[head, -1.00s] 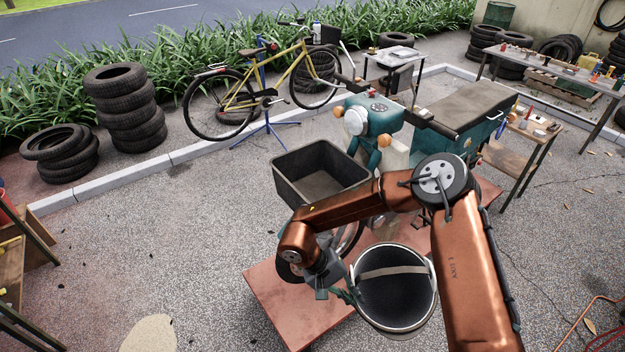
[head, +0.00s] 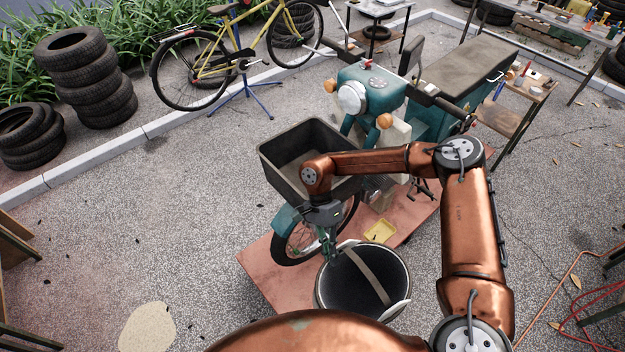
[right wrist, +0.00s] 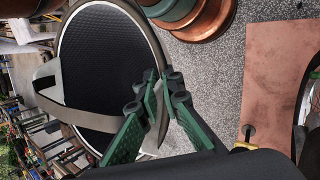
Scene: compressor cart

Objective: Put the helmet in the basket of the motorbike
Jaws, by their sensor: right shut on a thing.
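The helmet (head: 352,288) hangs open side up, with a dark lining, a pale rim and a brown strap across its opening. My right gripper (head: 328,245) is shut on its rim; in the right wrist view the green fingers (right wrist: 163,85) pinch the edge of the helmet (right wrist: 100,50). The basket (head: 283,160) is a dark open box on the front of the teal motorbike (head: 375,92). The basket looks empty where it shows; my right arm hides part of it. The helmet is below the basket in the head view, outside it. My left gripper does not show.
The motorbike stands on a reddish platform (head: 262,270), where a yellow tray (head: 380,231) lies. A yellow bicycle (head: 235,50) and stacked tyres (head: 95,80) are behind. A small table (head: 510,115) is right of the motorbike.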

